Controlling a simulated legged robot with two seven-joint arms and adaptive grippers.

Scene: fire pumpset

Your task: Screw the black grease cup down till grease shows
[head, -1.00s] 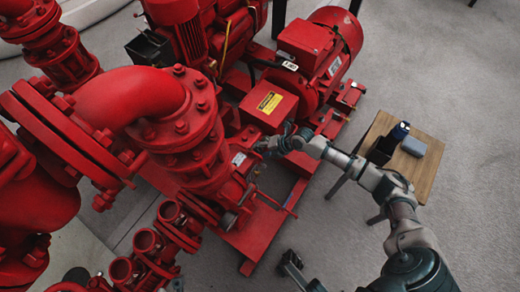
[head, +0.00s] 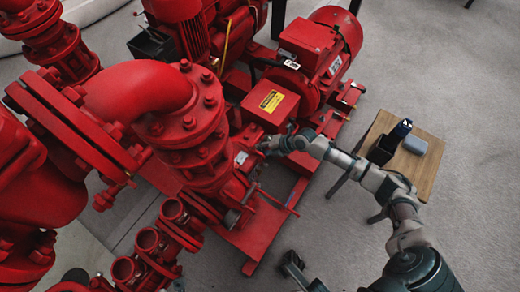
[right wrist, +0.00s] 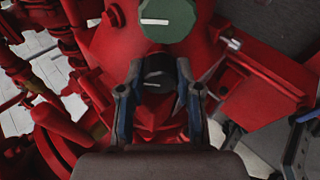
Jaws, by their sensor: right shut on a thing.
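The black grease cup (right wrist: 155,80) has a short white mark on its top. In the right wrist view it sits between the fingertips of my right gripper (right wrist: 157,95), one finger on each side. My right gripper is shut on it. In the head view my right gripper (head: 270,146) is at the side of the red pump (head: 205,165), and the cup is too small and hidden to make out. A green cap (right wrist: 167,20) with a white line stands just beyond the black cup. I do not see my left gripper clearly in either view.
The red motor (head: 325,55) and a red box with a yellow label (head: 271,101) stand beyond my right gripper. A wooden table (head: 421,171) at the right holds a black holder (head: 383,150) and a grey box (head: 415,146). Bare floor lies around the table.

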